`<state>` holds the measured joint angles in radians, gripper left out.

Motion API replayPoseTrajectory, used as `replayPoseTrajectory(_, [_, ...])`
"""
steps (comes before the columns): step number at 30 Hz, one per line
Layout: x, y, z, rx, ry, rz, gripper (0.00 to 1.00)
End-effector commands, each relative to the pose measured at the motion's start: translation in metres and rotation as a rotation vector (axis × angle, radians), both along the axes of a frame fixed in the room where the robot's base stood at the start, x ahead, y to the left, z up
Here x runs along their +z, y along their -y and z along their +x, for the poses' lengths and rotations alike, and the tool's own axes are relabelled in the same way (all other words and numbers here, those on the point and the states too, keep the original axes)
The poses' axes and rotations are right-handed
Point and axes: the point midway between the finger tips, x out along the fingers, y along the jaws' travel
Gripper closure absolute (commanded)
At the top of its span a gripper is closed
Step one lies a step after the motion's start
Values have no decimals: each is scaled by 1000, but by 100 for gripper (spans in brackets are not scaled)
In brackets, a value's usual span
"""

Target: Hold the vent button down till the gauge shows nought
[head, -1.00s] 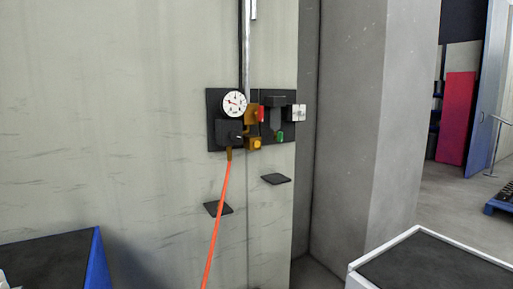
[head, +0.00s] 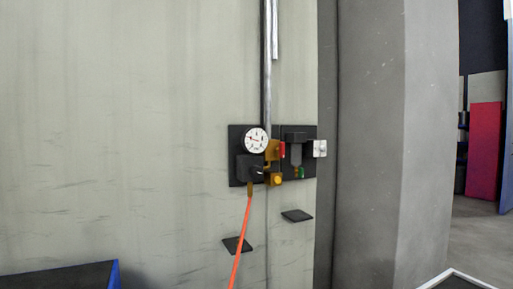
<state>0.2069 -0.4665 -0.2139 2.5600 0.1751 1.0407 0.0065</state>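A round white gauge (head: 256,140) sits at the upper left of a dark panel on the pale wall in the head view. It has a red needle, but its reading is too small to tell. Below it is a black block (head: 249,167) with an orange hose (head: 241,243) hanging down from it. A yellow button-like part (head: 277,180) sits on a brass fitting right of the block; I cannot tell for sure that it is the vent button. A red part (head: 282,150) and a small green part (head: 301,172) are beside it. My gripper is not in view.
Two small dark shelves (head: 297,215) (head: 237,245) stick out below the panel. A metal pipe (head: 267,70) runs up the wall. A grey pillar (head: 370,150) stands to the right. A dark-topped blue-edged table (head: 60,277) is at lower left, and a white-rimmed surface (head: 458,280) at lower right.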

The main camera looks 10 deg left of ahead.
Motion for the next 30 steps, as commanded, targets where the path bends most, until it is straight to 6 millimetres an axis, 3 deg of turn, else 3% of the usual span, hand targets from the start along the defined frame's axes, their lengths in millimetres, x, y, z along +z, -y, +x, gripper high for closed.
replayPoseTrajectory(13, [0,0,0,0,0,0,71])
replayPoseTrajectory(17, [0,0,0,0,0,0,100])
replayPoseTrajectory(30, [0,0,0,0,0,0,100])
